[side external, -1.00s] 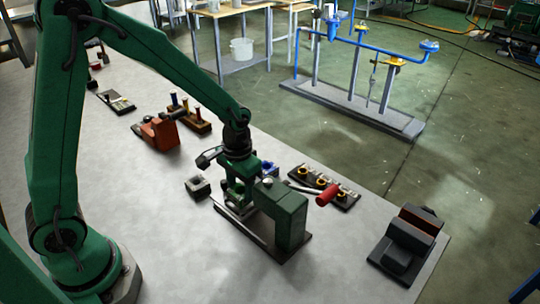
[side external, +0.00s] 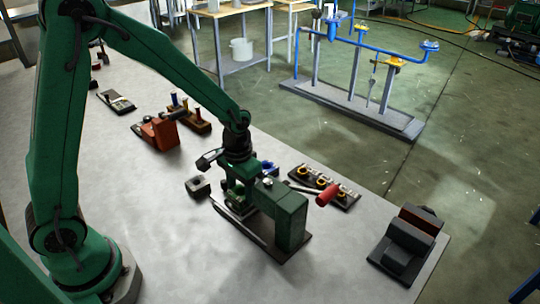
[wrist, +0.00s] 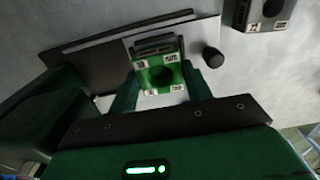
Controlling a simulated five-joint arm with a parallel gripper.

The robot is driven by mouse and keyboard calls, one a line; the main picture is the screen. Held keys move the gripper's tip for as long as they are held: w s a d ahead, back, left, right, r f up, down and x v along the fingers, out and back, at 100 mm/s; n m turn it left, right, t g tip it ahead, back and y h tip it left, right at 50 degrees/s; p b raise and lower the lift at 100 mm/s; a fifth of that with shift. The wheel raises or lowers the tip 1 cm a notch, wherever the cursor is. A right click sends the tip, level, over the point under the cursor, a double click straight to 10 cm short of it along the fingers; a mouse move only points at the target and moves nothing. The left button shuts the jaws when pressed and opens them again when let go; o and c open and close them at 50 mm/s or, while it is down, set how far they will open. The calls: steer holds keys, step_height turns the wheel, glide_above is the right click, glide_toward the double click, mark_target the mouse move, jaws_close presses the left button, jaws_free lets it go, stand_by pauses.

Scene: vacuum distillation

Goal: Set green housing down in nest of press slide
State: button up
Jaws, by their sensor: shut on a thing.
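The green housing (wrist: 161,76) is a small block with a round dark opening and pale labels. It sits between the two fingers of my gripper (wrist: 160,88), which is shut on it. In the side view my gripper (side external: 237,188) is at the left end of the green press (side external: 283,212), over the press slide. The slide's dark plate and pale rail (wrist: 120,38) show behind the housing in the wrist view. A dark grey block, perhaps part of the nest, shows just beyond the housing. I cannot tell whether the housing touches the nest.
A grey block with a hole (side external: 198,186) stands left of the press. A dark stepped fixture (side external: 408,250) is at the right table edge. The front left table is clear.

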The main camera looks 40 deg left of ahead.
steer(key=shift+f, duration=0.55)
stand_by(0.7)
steer(key=o, duration=1.8)
steer(key=shift+c, duration=0.2)
steer(key=shift+a+r, duration=0.1)
steer(key=shift+c, duration=0.3)
steer(key=shift+r, duration=0.9)
steer(key=shift+o, duration=0.6)
steer(key=shift+w+r, duration=0.1)
steer(key=shift+r, duration=2.4)
steer(key=shift+r, duration=0.1)
